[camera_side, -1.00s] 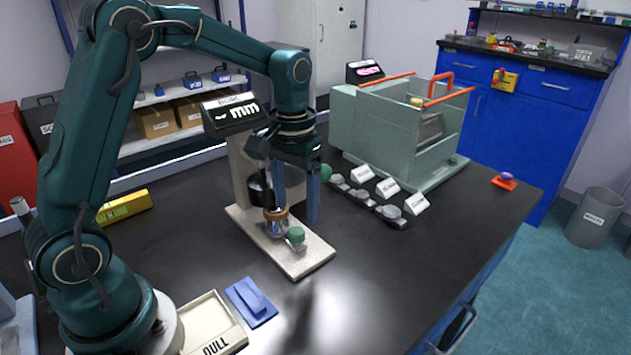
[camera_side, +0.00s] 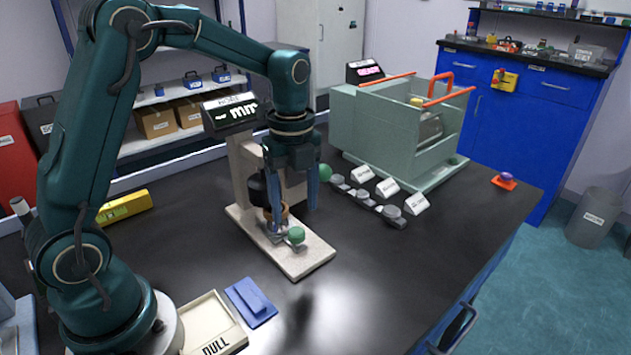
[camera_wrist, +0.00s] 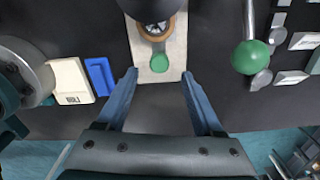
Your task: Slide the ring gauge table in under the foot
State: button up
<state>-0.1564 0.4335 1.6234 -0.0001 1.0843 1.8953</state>
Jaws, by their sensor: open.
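The ring gauge table, with its round green knob (camera_side: 296,235), is on the pale base (camera_side: 303,263) of the gauge stand. A copper-coloured ring (camera_wrist: 150,35) is behind the knob, at the dark foot (camera_wrist: 152,8). In the side view the foot and ring are partly hidden by a finger, so I cannot tell how far the table is under the foot. The knob also shows in the wrist view (camera_wrist: 160,62). My gripper (camera_wrist: 159,73) is open and empty, its blue fingers pointing down near the foot, one on each side of the knob in the wrist view.
A green ball on a lever (camera_wrist: 250,57) stands right of the fingers. Several small weights with white labels (camera_side: 387,187) lie beyond it. A green-grey open housing (camera_side: 400,125) stands behind. A cream tray (camera_side: 213,322) and blue block (camera_side: 250,300) lie at the front; bench right of the base is clear.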

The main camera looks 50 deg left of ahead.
aim_at(296, 230)
jog(key=shift+f+m, duration=0.15)
jog(key=shift+m, duration=0.35)
jog(key=shift+f, duration=2.4)
grip_shut()
